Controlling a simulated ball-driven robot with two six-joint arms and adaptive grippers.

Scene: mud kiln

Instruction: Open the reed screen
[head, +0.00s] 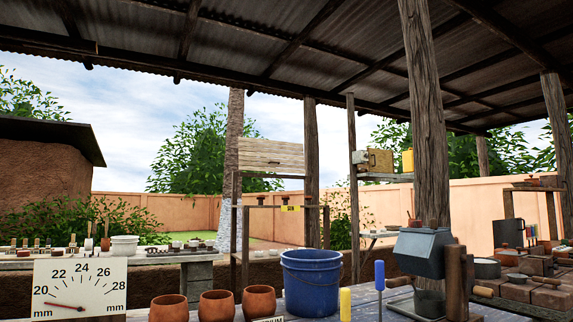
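A pale slatted panel (271,156), which looks like the reed screen, hangs between upright wooden posts beyond the workbench. It covers only the upper part of the frame. The space below it is open, and greenery and the wall show through. A lower wooden bar (270,207) crosses the frame and carries a small yellow tag (290,208) and two dark knob-like pieces. I cannot tell whether these belong to the screen. Neither of my grippers is in view.
The near bench holds clay cups (217,305), a blue bucket (311,282), a dial gauge (80,288), blue and yellow upright handles, and a grey metal device (421,252). A thick wooden post (427,120) stands at right. Tools line a ledge at left.

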